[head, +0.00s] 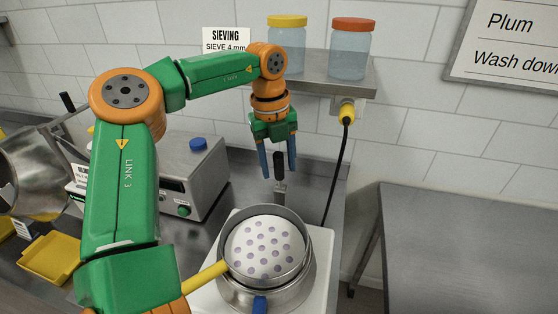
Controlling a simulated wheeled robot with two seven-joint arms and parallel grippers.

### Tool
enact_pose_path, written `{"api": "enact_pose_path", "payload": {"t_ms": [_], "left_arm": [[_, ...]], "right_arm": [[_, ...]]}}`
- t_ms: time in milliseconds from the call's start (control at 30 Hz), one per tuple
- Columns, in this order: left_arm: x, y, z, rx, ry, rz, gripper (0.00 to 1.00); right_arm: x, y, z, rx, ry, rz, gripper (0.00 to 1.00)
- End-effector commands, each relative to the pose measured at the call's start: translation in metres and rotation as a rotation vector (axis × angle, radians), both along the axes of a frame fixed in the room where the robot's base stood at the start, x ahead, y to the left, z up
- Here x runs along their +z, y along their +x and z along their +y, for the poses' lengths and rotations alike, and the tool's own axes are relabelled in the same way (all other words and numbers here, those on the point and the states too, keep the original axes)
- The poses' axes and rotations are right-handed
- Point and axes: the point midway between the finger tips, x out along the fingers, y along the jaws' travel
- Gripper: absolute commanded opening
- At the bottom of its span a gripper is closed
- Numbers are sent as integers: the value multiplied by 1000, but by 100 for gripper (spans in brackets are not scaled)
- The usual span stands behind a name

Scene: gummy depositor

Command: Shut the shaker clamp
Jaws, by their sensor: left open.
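The sieve shaker (320,255) has a white base and carries a round metal sieve (308,262). Inside the sieve is a pale disc with many purple dots. The clamp lever (279,166), with a black grip on a metal bracket, stands upright at the sieve's back edge. My left gripper (278,172) is open and points down, with its blue fingers on either side of the black grip in the picture. I cannot tell whether either finger touches it. A yellow handle (205,276) sticks out to the left of the sieve, and a blue part (260,305) is at its front.
A wall shelf (345,85) with a yellow-lidded jar (287,50) and an orange-lidded jar (351,52) is behind my left gripper. A grey machine (205,170), yellow tray (50,257) and tilted metal drum (25,165) are left. A black cable (337,170) hangs right.

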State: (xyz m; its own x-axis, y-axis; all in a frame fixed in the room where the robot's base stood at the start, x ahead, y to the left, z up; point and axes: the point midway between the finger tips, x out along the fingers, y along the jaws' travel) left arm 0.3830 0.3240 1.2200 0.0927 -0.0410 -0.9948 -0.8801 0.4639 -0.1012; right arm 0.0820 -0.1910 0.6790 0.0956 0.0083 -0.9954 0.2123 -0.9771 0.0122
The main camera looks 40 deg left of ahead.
Motion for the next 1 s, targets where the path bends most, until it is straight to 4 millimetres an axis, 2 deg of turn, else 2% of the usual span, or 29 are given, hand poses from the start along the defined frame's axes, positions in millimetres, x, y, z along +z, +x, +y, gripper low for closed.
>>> {"api": "enact_pose_path", "payload": {"t_ms": [233,267,400,467,1000], "left_arm": [[-3,1,0,0,-1,-2,58],[-3,1,0,0,-1,-2,53],[-3,1,0,0,-1,-2,15],[-3,1,0,0,-1,-2,0],[-3,1,0,0,-1,-3,0]], "right_arm": [[1,0,0,0,0,0,50],[1,0,0,0,0,0,50],[1,0,0,1,0,0,50],[1,0,0,1,0,0,50],[1,0,0,1,0,-1,50]]}}
